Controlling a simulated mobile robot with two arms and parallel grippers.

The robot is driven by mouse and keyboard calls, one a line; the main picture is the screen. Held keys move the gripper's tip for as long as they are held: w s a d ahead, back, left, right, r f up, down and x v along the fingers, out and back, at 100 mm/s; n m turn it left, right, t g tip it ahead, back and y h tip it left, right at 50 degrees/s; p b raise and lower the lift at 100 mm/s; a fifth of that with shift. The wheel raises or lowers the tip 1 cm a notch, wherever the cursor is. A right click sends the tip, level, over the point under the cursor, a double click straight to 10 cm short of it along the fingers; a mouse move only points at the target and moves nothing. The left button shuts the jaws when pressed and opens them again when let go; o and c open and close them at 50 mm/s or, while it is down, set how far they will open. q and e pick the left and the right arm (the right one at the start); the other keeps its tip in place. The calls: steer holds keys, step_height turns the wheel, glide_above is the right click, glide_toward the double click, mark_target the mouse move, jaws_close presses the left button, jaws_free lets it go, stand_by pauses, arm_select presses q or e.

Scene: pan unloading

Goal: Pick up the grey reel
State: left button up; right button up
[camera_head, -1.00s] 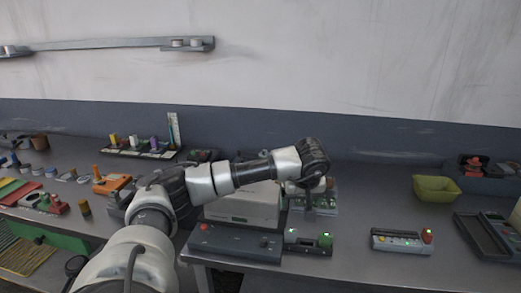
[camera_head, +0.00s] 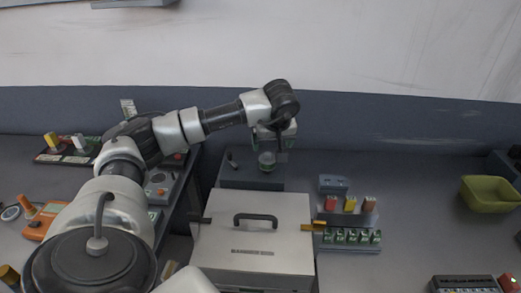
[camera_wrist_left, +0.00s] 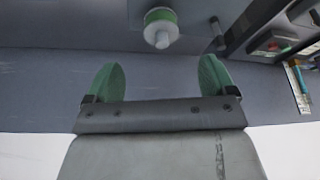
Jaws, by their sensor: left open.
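A small grey-white reel with a green band (camera_head: 266,161) stands on a dark grey block behind the metal case in the head view. It also shows in the left wrist view (camera_wrist_left: 161,28), near the top edge, lined up with the gap between the fingers. It sits apart from both fingertips. My left gripper (camera_wrist_left: 158,80) is open and empty, with its two green-padded fingers spread. In the head view my left gripper (camera_head: 278,143) hangs just above and behind the reel, partly hidden by its own wrist. My right gripper is out of view.
A metal case with a black handle (camera_head: 253,248) stands in front of the block. A small rack with red and yellow pieces (camera_head: 349,205) stands right of the case, with green-marked items before it. A yellow-green bowl (camera_head: 490,194) is at the right. Bench between them is clear.

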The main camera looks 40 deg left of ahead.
mark_target(268, 157)
arm_select(q)
steer(key=p+x, duration=0.1)
steer(key=x, duration=0.3)
steer(key=shift+f, duration=0.4)
steer(key=p+x, duration=0.1)
steer(key=x, duration=0.1)
steer(key=p+x, duration=0.1)
steer(key=x, duration=0.2)
steer(key=shift+a, duration=0.25)
steer(key=shift+w+f, duration=0.15)
steer(key=shift+f, duration=0.1)
steer(key=c, duration=1)
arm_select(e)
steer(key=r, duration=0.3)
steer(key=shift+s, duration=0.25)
arm_select(q)
steer(key=shift+a+r, duration=0.1)
steer(key=shift+c, duration=0.2)
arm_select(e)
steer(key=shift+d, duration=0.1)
